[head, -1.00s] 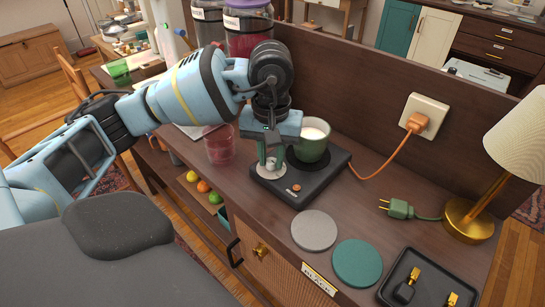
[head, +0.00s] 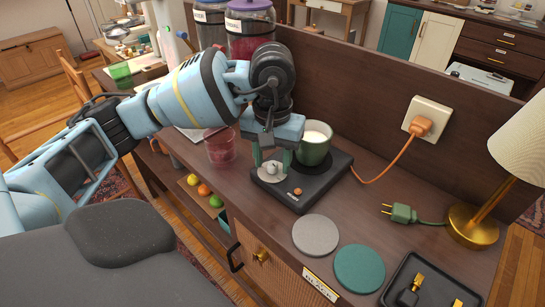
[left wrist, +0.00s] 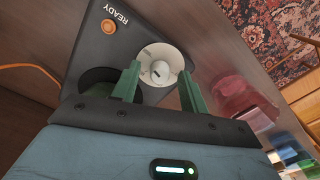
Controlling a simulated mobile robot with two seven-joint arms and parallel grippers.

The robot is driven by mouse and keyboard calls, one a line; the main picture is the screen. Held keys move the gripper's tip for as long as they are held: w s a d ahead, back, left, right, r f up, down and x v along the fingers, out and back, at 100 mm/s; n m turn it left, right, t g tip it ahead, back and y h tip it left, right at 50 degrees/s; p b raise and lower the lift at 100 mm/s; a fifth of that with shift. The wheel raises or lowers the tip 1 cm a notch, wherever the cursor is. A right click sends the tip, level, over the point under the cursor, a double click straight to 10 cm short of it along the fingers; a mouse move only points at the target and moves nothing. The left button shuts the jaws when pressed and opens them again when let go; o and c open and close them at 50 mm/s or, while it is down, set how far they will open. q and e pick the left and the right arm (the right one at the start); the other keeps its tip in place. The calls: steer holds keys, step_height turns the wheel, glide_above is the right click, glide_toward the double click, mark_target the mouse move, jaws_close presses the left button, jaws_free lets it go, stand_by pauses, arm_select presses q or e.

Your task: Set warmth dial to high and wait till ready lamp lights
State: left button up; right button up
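The black warmer plate (head: 318,183) lies on the dark wood counter. Its pale round dial (head: 271,173) is at the near left corner and shows large in the left wrist view (left wrist: 160,65), with a dark mark on the knob. The ready lamp (head: 297,191) is a small orange dot, beside the word READY in the left wrist view (left wrist: 108,26); I cannot tell whether it is lit. A green mug (head: 314,150) with white liquid stands on the warmer. My left gripper (head: 272,163) is open over the dial, its green fingers on either side of the knob. My right gripper is out of view.
An orange plug (head: 420,125) sits in the wall socket. A loose green plug (head: 403,213) lies near the lamp (head: 470,222). Grey (head: 316,235) and teal (head: 360,267) discs lie in front. A reddish cup (head: 220,146) stands left of the gripper.

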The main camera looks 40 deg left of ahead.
mark_target(273, 163)
arm_select(q)
step_height(273, 163, up, 8)
steer(key=shift+f+p, duration=0.1)
steer(key=shift+p, duration=0.25)
stand_by(0.4)
stand_by(0.5)
